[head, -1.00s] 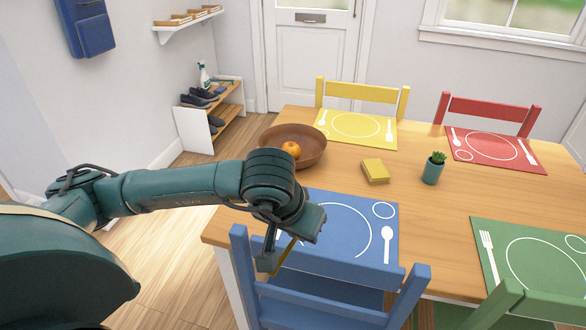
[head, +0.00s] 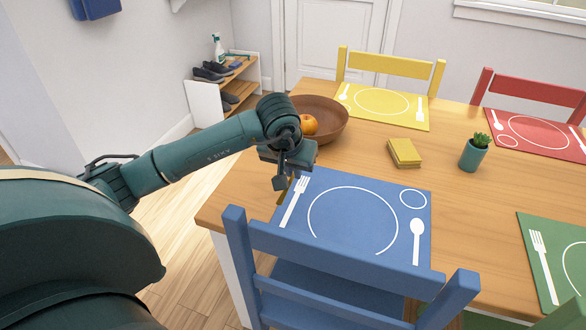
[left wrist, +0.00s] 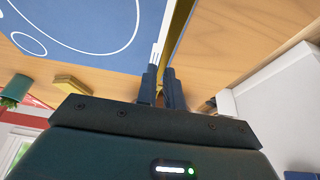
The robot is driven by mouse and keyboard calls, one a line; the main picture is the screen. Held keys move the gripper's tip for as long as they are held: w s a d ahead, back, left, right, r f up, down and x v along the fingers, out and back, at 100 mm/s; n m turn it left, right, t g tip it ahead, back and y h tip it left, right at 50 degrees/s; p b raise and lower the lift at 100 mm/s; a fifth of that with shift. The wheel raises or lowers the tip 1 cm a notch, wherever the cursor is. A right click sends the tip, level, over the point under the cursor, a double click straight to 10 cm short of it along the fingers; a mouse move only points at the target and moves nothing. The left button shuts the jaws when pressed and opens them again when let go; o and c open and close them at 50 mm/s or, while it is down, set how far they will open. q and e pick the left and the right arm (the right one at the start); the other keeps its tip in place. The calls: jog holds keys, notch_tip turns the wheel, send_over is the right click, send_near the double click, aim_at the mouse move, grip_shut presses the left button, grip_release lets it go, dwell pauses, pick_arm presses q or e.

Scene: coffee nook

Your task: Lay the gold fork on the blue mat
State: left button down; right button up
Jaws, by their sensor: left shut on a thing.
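The blue mat (head: 350,222) lies on the table behind the blue chair. It has a white fork outline on its left, a plate circle in the middle and a spoon outline on its right. My left gripper (head: 287,181) is over the mat's upper left corner, pointing down. It is shut on the gold fork (head: 281,194), of which only a thin gold part shows by the mat's left edge. In the left wrist view the fork (left wrist: 178,30) extends from between the fingers (left wrist: 161,78) beside the mat's edge (left wrist: 110,58). Whether it touches the table is unclear. My right gripper is out of view.
A brown bowl (head: 335,122) with an orange (head: 308,125) stands just behind my left gripper. A yellow block (head: 404,152) and a potted plant (head: 474,154) are farther right. The blue chair's back (head: 350,262) rises in front of the mat.

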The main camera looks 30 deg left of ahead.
aim_at(292, 177)
pick_arm(q)
notch_tip(292, 177, down, 3)
jog(key=shift+f+b, duration=0.1)
jog(key=shift+b, duration=0.75)
jog(key=shift+f+b, duration=0.95)
jog(key=shift+f, duration=0.5)
jog(key=shift+f+b, duration=0.3)
jog(key=shift+f, duration=0.2)
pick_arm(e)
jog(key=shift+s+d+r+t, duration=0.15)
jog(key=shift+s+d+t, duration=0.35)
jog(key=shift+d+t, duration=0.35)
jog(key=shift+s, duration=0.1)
pick_arm(q)
jog(key=c, duration=1.5)
grip_release()
jog(key=shift+o, duration=0.2)
